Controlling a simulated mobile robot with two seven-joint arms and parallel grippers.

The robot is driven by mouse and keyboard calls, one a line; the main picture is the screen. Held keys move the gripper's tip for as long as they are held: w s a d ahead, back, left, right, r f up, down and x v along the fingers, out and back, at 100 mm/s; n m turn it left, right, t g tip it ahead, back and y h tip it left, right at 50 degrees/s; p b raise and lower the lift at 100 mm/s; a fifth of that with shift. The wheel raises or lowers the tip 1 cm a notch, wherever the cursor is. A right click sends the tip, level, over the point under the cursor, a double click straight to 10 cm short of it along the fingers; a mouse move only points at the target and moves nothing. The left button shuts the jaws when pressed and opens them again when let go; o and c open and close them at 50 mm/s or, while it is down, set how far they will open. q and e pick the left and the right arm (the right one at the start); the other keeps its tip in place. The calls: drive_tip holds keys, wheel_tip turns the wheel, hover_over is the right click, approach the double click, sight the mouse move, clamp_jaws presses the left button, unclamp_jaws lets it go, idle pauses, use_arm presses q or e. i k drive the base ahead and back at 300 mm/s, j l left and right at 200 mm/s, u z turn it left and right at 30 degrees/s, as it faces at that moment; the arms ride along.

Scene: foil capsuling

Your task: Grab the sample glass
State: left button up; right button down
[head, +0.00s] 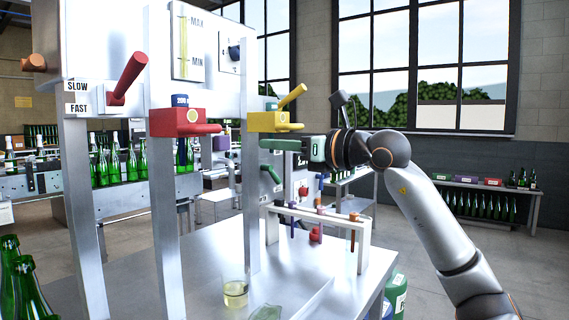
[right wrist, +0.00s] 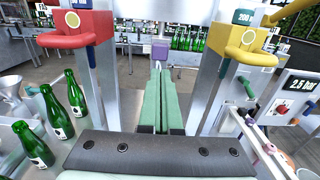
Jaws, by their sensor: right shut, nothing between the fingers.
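The sample glass (head: 236,291) is a small clear glass with a little yellowish liquid in its bottom. It stands upright on the metal table (head: 205,270), near the front, in the head view. I cannot make it out in the right wrist view. My right gripper (head: 268,144) is well above the table, up and to the right of the glass, pointing left near the yellow valve block. Its green fingers (right wrist: 160,72) are together and empty in the right wrist view. My left gripper is not in view.
A red valve block (head: 180,122) and a yellow valve block (head: 272,121) hang on the metal frame above the table. A white rack (head: 318,214) with hanging tools stands right of the glass. Green bottles (head: 25,285) stand at lower left.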

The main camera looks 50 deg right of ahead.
sight(236, 287)
drive_tip(key=k+l, duration=0.15)
drive_tip(key=k, duration=0.85)
